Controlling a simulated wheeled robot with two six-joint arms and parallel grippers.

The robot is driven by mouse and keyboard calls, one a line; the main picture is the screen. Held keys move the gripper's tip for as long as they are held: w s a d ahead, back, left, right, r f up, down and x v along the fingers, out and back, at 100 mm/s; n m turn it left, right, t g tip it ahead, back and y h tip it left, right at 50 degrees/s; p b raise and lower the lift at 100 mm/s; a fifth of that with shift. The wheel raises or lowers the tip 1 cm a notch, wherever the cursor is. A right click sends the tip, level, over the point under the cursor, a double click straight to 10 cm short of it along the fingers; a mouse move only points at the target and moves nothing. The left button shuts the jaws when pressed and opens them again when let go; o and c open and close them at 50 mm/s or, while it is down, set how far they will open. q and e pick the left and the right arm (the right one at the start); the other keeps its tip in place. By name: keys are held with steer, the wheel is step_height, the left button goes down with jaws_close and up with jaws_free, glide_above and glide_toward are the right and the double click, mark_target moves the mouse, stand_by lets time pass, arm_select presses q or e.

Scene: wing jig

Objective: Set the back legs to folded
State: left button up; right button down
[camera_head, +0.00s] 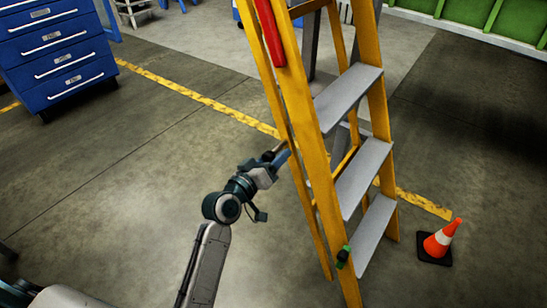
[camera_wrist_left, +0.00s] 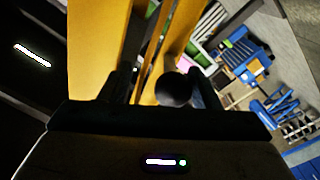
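A yellow stepladder (camera_head: 312,130) with grey steps stands upright in the middle right of the head view. A thinner yellow leg (camera_head: 303,205) runs down behind its left rail, with only a small gap between them. My left gripper (camera_head: 281,154) is beside this leg at mid height. In the left wrist view, a dark round knob (camera_wrist_left: 173,88) lies between the fingers of my left gripper (camera_wrist_left: 163,88). The fingers are apart, with yellow ladder parts showing between them. Whether the right finger touches the knob cannot be told. My right gripper is out of view.
An orange cone (camera_head: 443,239) stands on the floor right of the ladder. A blue drawer cabinet (camera_head: 60,62) is at the upper left. A yellow floor line (camera_head: 200,98) runs behind the ladder. The floor left of the ladder is clear.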

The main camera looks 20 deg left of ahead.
arm_select(q)
steer(key=shift+a, duration=0.1)
stand_by(0.3)
steer(key=shift+s+a, duration=0.2)
steer(key=shift+s, duration=0.15)
steer(key=v, duration=1)
